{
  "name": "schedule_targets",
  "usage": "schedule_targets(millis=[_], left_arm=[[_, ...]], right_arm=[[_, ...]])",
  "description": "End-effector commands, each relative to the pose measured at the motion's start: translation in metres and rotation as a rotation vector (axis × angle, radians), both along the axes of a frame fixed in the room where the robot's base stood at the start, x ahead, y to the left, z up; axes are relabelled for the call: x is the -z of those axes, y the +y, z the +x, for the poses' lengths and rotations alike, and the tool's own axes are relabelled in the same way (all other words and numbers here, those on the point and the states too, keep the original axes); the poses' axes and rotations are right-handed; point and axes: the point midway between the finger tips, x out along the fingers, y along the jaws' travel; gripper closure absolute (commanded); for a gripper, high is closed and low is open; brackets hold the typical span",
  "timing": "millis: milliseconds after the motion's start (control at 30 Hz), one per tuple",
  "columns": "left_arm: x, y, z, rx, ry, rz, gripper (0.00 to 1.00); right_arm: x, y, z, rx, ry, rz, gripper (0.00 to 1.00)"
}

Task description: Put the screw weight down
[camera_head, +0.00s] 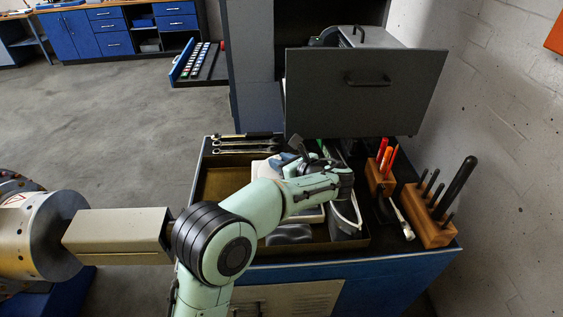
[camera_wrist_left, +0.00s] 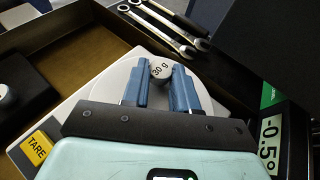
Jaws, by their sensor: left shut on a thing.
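The screw weight (camera_wrist_left: 159,68) is a small pale grey cylinder marked "30 g" in the left wrist view. My left gripper (camera_wrist_left: 161,83) has its two blue fingers shut on it. The weight is over the round pale pan of a white scale (camera_wrist_left: 98,88) with a yellow TARE label (camera_wrist_left: 37,147). I cannot tell if the weight touches the pan. In the head view my left arm reaches across the tray, and its wrist hides part of the scale (camera_head: 308,214). I cannot make out the weight there. My right gripper is not in view.
The scale stands in a brown tray (camera_head: 222,188) on a blue cabinet. Several wrenches (camera_head: 243,147) lie behind it. An open grey drawer (camera_head: 366,92) hangs above the back. Wooden tool blocks (camera_head: 428,218) stand on the right. The tray's left part is bare.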

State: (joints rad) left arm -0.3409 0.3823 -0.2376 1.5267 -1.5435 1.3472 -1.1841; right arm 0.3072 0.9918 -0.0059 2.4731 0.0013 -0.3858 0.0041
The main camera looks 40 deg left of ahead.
Motion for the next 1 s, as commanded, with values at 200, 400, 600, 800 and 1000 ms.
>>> schedule_targets(millis=[200,400,600,800,1000], left_arm=[[-0.001,0.0,0.0,0.0,-0.002,0.0,1.0],[0.003,0.0,0.0,0.001,-0.002,0.001,0.56],[0.002,0.0,0.0,0.001,-0.002,0.001,0.47],[-0.002,0.0,0.0,0.0,-0.003,0.0,0.47],[-0.014,-0.029,-0.007,0.006,-0.004,-0.001,0.47]], right_arm=[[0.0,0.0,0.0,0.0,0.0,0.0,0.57],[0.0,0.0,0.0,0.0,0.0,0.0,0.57],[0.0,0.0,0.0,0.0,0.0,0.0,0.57],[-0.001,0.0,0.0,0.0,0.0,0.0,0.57],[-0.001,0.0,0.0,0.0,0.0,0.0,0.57]])
